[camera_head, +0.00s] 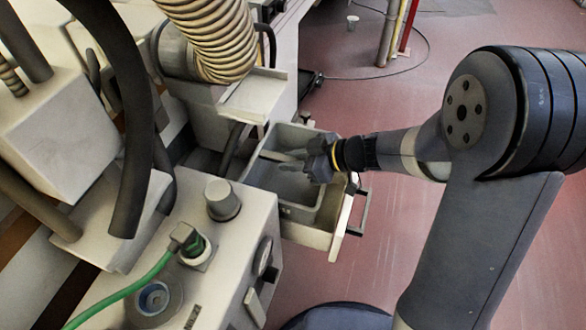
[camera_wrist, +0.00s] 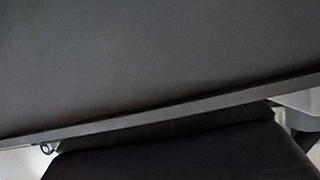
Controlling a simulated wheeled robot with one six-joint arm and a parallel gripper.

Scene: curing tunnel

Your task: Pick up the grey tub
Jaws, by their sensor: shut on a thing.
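The grey tub (camera_head: 278,188) is an open box with upright walls, standing in the pulled-out drawer (camera_head: 308,236) in the head view. My gripper (camera_head: 290,162) reaches in from the right over the tub, with its fingers pointing left. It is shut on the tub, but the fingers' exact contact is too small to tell. In the wrist view a plain dark grey surface (camera_wrist: 160,65), apparently the tub close up, fills most of the frame, with a straight edge below it. The fingertips cannot be made out there.
The drawer's handle (camera_head: 361,212) sticks out on the right. A pale machine housing (camera_head: 240,225) with a knob and green cable (camera_head: 125,290) stands at the near left. A ribbed hose (camera_head: 212,38) hangs above. Red floor (camera_head: 385,245) lies open to the right of the drawer.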

